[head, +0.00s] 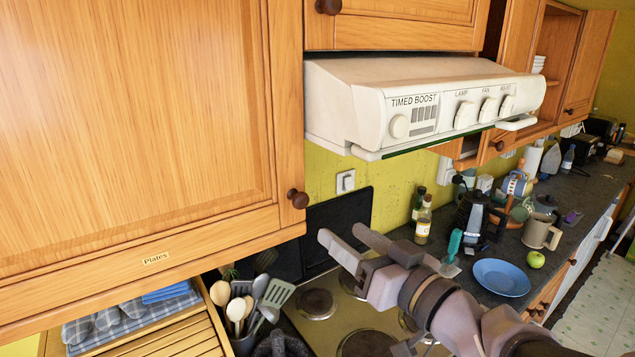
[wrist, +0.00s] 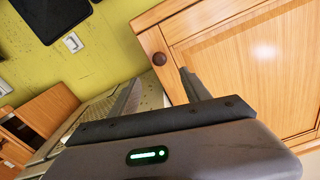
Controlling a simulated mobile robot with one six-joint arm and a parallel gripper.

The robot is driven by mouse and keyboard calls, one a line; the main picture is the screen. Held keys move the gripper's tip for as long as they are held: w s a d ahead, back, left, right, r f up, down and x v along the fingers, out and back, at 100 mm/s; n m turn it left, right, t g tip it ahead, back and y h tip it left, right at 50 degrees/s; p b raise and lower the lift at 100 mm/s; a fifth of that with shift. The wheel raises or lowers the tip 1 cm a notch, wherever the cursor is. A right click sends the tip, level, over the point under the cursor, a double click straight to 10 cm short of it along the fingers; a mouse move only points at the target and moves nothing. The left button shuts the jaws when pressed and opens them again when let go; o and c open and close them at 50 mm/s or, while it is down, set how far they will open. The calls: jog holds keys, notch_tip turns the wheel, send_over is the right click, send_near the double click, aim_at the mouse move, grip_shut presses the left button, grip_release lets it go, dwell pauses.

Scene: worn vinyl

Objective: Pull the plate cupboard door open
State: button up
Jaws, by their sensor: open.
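The plate cupboard door (head: 130,120) is a large wooden door at the left of the head view, labelled "Plates" (head: 155,258). It looks shut. Its round dark knob (head: 298,199) sits at its lower right corner. In the wrist view a wooden door (wrist: 240,60) fills the right side, with a round brown knob (wrist: 159,59) near its corner. My gripper (head: 341,240) is open and empty, to the right of and below the knob in the head view. In the wrist view its two fingers (wrist: 160,90) are spread, with the knob beyond them, not touching.
A white cooker hood (head: 420,100) juts out right of the door. Bottles, a blue plate (head: 501,277) and an apple (head: 536,258) stand on the dark counter. Another cupboard stands open at the far right.

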aim_at(303, 203)
jog(key=x, duration=1.4)
grip_shut()
dwell(0.7)
